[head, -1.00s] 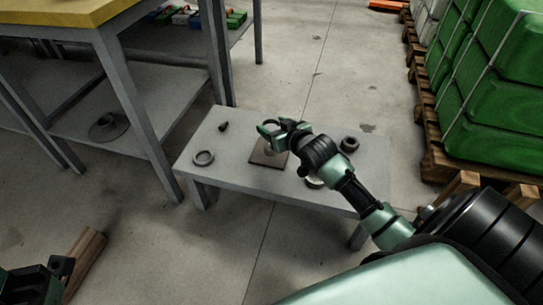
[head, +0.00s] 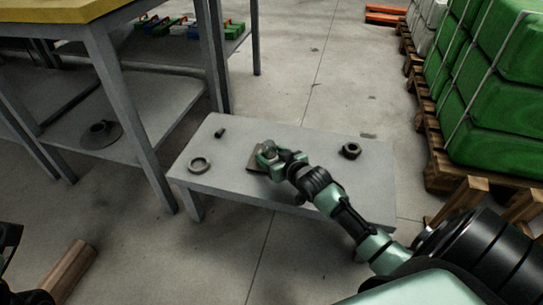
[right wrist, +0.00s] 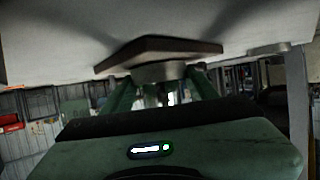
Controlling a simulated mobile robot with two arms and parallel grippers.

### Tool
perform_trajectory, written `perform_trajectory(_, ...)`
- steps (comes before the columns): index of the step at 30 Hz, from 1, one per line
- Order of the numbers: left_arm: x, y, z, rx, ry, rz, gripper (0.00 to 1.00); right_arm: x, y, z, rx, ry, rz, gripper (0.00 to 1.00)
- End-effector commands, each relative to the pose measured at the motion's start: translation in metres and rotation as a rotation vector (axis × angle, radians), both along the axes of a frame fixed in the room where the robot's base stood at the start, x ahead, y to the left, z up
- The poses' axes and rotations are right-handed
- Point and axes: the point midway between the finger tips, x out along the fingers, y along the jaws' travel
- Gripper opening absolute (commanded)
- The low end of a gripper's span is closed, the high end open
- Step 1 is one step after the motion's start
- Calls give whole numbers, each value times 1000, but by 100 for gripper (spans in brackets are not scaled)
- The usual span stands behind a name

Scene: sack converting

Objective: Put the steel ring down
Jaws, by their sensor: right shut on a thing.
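My right gripper (head: 266,154) is low over the square brown plate (head: 254,164) on the grey bench. It is shut on the steel ring (right wrist: 160,72), which shows as a short grey round piece between the fingers in the right wrist view. The ring is right up against the face of the brown plate (right wrist: 125,55); I cannot tell whether it bears fully on it. In the head view the fingers mostly hide the held ring. Only dark parts at the left edge may be my left arm; its gripper is not seen.
On the bench (head: 225,135) are another pale ring (head: 200,165), a small dark peg (head: 219,133) and a dark nut-like ring (head: 351,150). My right arm covers the bench's front middle. A table with shelves stands left; green sacks (head: 485,110) on pallets stand right.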

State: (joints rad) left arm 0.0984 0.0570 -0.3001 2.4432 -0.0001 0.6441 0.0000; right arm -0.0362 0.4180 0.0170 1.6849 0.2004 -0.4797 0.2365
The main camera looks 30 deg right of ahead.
Motion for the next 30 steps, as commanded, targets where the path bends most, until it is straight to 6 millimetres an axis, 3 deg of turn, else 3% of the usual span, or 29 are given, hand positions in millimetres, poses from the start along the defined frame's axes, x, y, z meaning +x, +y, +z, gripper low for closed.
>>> perform_trajectory(2,0,0,0,0,0,0,36,0,0,-1,0,-2,0,3)
perform_trajectory(3,0,0,0,0,0,0,36,0,0,-2,0,1,0,70)
perform_trajectory(4,0,0,0,0,0,0,36,0,0,-2,0,1,0,78)
perform_trajectory(17,-1,0,5,-1,-6,0,36,-4,0,4,0,2,0,80)
perform_trajectory(30,7,4,-19,-11,156,-8,36,-84,7,39,1,3,0,80)
